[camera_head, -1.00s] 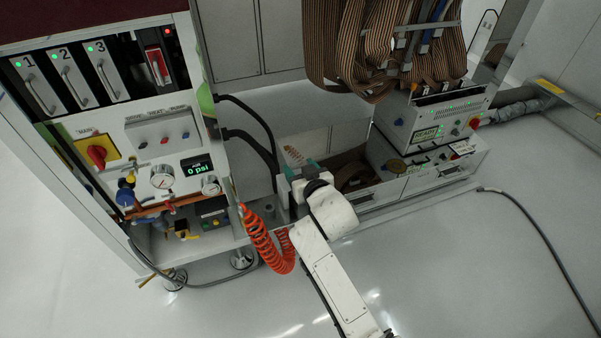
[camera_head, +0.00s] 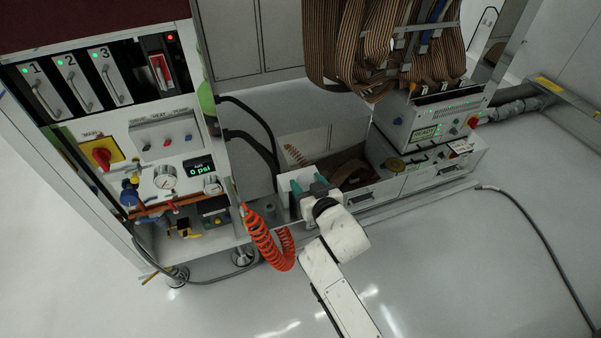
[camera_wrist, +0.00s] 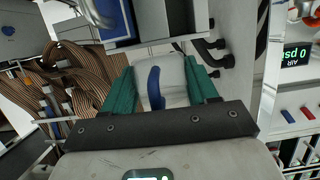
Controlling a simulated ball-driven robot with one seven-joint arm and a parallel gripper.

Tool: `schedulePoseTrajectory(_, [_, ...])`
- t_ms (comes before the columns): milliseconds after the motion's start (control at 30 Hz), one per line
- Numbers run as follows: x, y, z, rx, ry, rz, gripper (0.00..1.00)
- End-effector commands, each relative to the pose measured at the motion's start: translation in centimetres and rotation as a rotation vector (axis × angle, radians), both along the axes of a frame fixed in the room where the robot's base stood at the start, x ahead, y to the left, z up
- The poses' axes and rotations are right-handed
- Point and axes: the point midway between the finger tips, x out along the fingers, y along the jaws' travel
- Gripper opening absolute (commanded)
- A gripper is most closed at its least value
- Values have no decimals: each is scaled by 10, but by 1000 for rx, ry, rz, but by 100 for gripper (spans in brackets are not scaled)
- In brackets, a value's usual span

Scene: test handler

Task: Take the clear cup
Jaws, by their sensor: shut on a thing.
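My gripper (camera_head: 304,184) has teal fingers and is at the left end of an open white bin (camera_head: 378,191) beside the tall cabinet. In the wrist view the fingers (camera_wrist: 160,92) stand apart on either side of a pale thing (camera_wrist: 176,80) with a blue upright strip (camera_wrist: 155,88). My gripper is shut on this pale thing. I cannot tell whether it is the clear cup. A small greyish cup-like thing (camera_head: 270,213) stands on the cabinet's lower ledge, left of my gripper. It is too small to make out whether it is clear.
A coiled orange hose (camera_head: 263,243) hangs close to the left of my arm. Black hoses (camera_head: 258,120) run behind the ledge. Stacked instrument boxes (camera_head: 430,125) and brown ribbon cables (camera_head: 365,45) are at the right. The floor (camera_head: 470,260) at lower right is clear except for a black cable.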

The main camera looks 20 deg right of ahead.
Motion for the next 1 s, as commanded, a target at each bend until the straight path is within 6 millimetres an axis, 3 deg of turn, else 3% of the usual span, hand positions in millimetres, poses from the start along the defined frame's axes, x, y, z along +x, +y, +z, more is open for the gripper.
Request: schedulePoseTrajectory(1000, [-48, -1, 1, -1, -2, 0, 41])
